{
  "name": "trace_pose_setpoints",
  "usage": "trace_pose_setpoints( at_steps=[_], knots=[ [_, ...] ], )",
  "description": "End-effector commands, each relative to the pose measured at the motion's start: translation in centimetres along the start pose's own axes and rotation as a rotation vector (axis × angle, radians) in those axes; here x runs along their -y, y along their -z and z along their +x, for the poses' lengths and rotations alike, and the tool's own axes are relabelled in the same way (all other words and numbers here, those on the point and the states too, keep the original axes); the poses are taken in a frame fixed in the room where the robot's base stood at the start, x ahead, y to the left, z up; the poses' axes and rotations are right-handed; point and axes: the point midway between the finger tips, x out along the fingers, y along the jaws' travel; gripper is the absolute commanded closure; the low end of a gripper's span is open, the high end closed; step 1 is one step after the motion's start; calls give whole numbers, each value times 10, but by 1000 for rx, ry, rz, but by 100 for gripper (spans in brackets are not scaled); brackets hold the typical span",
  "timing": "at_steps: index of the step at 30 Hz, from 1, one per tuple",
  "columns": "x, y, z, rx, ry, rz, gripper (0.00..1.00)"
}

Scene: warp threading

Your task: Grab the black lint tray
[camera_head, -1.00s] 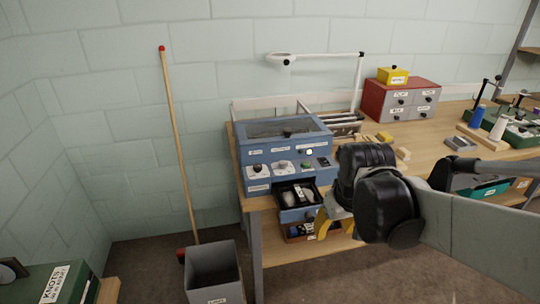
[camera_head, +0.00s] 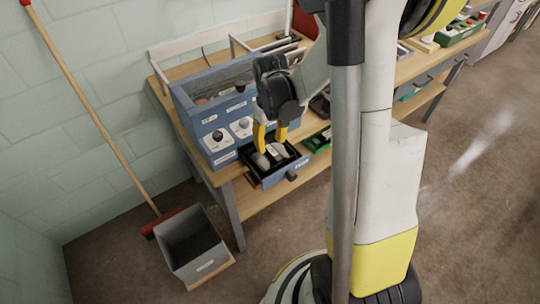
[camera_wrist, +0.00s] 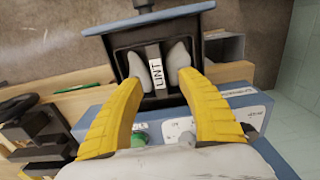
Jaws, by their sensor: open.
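The black lint tray (camera_head: 257,171) sits in the pulled-out drawer at the front of the blue machine (camera_head: 205,107). In the wrist view the tray (camera_wrist: 154,34) holds two grey lint clumps, one on each side of a white strip marked LINT (camera_wrist: 156,73). My gripper (camera_head: 270,147) is open and points down just above the tray. In the wrist view the yellow fingers (camera_wrist: 167,83) stand apart, with the label and clumps between and beyond their tips. I cannot tell whether the fingertips touch the tray.
The drawer's blue front has a dark knob (camera_head: 292,176). A grey bin (camera_head: 190,246) stands on the floor at left, beside a red-headed broom (camera_head: 95,115) leaning on the wall. The wooden bench (camera_head: 255,203) has a lower shelf. My column covers the view's right middle.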

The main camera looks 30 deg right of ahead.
Motion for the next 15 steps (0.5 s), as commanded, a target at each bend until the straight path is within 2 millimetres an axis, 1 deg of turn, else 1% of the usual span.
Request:
trace_pose_setpoints(
  at_steps=[5,9,11,13,15],
  knots=[
    [-2,-1,17,0,0,0,55],
    [-4,-2,41,0,0,0,55],
    [-4,-2,48,-1,0,0,55],
    [-4,-2,53,-1,0,0,55],
    [-4,-2,53,-1,0,0,55]
  ],
)
